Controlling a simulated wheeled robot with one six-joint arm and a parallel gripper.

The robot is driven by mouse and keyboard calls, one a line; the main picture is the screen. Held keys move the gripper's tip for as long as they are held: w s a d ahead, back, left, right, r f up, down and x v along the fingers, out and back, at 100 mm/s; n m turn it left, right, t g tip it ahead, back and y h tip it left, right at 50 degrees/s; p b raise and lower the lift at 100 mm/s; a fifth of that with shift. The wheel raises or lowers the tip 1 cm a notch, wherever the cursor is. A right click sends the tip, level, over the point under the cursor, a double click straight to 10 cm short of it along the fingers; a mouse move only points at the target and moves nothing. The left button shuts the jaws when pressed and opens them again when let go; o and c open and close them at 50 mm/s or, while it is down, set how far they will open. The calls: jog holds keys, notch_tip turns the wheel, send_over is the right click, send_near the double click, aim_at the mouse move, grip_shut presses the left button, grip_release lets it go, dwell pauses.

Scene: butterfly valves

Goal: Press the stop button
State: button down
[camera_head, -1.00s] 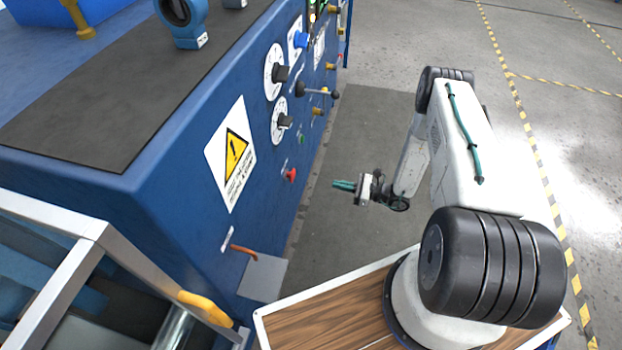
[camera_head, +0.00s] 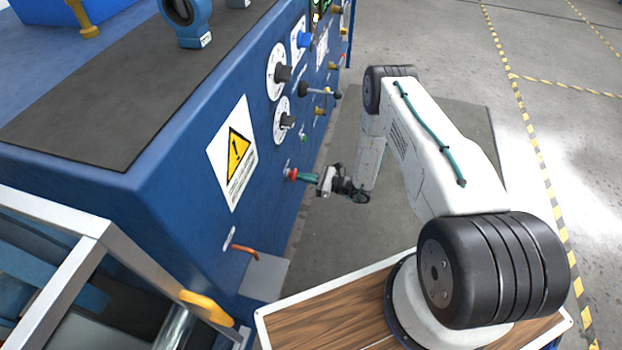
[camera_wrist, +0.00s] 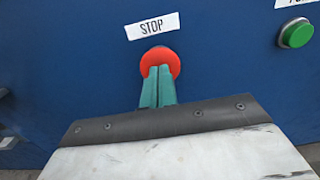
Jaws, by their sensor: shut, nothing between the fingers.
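The red stop button (camera_wrist: 160,57) is on the blue machine front under a white "STOP" label (camera_wrist: 152,26) in the wrist view. It also shows in the head view (camera_head: 290,173), partly covered by my fingertips. My gripper (camera_wrist: 159,72) has its two green fingers shut together and empty. The fingertips overlap the lower middle of the red button in the wrist view. In the head view my gripper (camera_head: 297,175) is at the button and appears to touch it; how far the button is pushed in cannot be told.
A green button (camera_wrist: 296,33) is to the right of the stop button. Dials (camera_head: 285,121), a lever (camera_head: 318,92) and a warning sign (camera_head: 233,153) are on the same panel. An orange handle (camera_head: 245,251) sticks out lower down. The floor (camera_head: 325,215) beside the machine is clear.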

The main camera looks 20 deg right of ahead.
jog(key=shift+x, duration=1)
jog(key=shift+r, duration=0.15)
jog(key=shift+d, duration=0.1)
jog(key=v, duration=1.4)
jog(key=shift+s+d, duration=0.2)
jog(key=shift+d, duration=0.05)
